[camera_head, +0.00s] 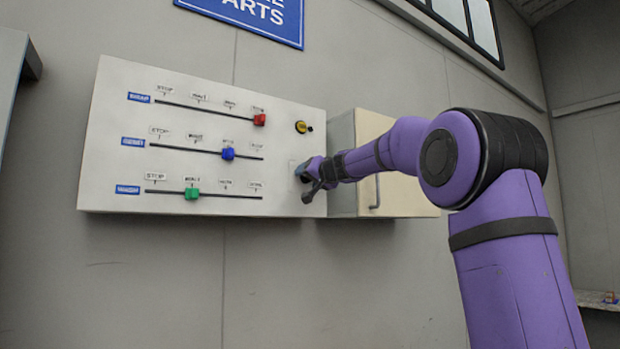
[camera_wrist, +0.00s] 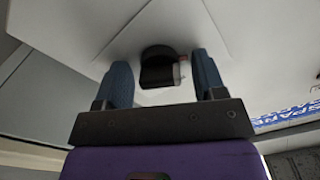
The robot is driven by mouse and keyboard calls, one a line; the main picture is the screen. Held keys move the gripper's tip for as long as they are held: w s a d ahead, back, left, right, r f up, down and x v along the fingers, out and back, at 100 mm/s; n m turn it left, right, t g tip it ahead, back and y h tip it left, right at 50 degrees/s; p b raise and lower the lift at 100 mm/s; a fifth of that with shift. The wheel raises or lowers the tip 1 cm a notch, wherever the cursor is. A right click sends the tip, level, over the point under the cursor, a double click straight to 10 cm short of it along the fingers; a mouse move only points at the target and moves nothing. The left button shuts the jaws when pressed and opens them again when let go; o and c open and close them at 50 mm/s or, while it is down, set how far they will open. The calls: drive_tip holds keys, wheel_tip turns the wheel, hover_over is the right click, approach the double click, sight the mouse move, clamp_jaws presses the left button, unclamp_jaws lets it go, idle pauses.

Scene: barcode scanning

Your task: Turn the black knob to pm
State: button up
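The black knob (camera_wrist: 157,53) sits on a pale panel in the wrist view, with a darker block-like part facing my gripper. My gripper (camera_wrist: 161,72) has its two blue fingers on either side of the knob. A narrow gap shows between each finger and the knob, so the fingers look open. In the head view my gripper (camera_head: 306,176) is at the lower right of the white control panel (camera_head: 110,100), and it hides the knob there. I cannot read any am or pm mark by the knob.
The panel carries a red slider (camera_head: 260,119), a blue slider (camera_head: 228,153) and a green slider (camera_head: 192,193). A yellow-and-black button (camera_head: 302,127) is above my gripper. A cream cabinet (camera_head: 410,197) with a handle is right beside the panel, behind my arm.

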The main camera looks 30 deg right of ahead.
drive_tip(key=c, duration=0.8)
drive_tip(key=shift+m, duration=0.3)
drive_tip(key=m, duration=0.5)
drive_tip(key=shift+m, duration=0.3)
drive_tip(key=m, duration=0.5)
drive_tip(key=shift+f, duration=0.1)
drive_tip(key=shift+m, duration=0.4)
drive_tip(key=o, duration=0.9)
drive_tip(key=shift+s, duration=0.1)
